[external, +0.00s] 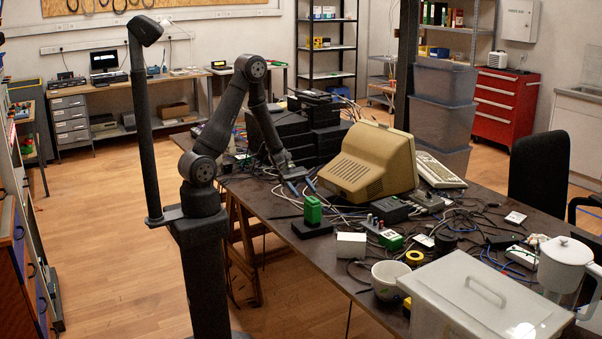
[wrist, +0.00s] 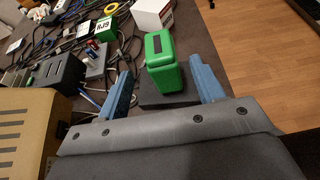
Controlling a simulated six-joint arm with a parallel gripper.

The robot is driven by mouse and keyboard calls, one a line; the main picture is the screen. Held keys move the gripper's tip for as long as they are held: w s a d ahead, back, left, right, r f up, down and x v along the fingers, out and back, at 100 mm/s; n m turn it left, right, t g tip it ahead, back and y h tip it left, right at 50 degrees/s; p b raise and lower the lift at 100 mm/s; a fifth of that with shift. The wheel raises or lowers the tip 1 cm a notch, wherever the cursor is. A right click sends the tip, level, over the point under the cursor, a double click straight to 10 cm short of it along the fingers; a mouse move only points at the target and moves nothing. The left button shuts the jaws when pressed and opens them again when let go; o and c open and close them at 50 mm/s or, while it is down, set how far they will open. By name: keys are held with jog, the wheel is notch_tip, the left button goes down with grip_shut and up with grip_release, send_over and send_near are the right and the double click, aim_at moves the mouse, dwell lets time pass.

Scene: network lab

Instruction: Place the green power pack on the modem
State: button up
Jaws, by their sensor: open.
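The green power pack (external: 313,210) is an upright green block with a dark top patch. It appears to rest on a flat black box (external: 312,231), which may be the modem, near the table's left edge. In the wrist view the green power pack (wrist: 167,70) stands on the dark box (wrist: 181,101), partly hiding it. My gripper (external: 299,187) is open and empty, just behind and left of the pack. In the wrist view my gripper's blue fingers (wrist: 161,68) appear on either side of the pack, with gaps between.
A beige monitor (external: 360,160) stands close to the right of my gripper. A white box (external: 351,246) and another green block labelled RJ9 (wrist: 105,29) lie nearby. Cables clutter the table (external: 325,262). A white cup (external: 390,281) and a lidded clear bin (external: 480,300) stand in front.

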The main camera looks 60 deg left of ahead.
aim_at(309, 197)
jog(key=v, duration=0.7)
jog(key=x, duration=1.1)
jog(key=shift+d, duration=0.1)
jog(key=shift+d+f, duration=0.3)
jog(key=shift+d, duration=0.15)
jog(key=shift+r, duration=0.15)
jog(key=shift+a, duration=0.1)
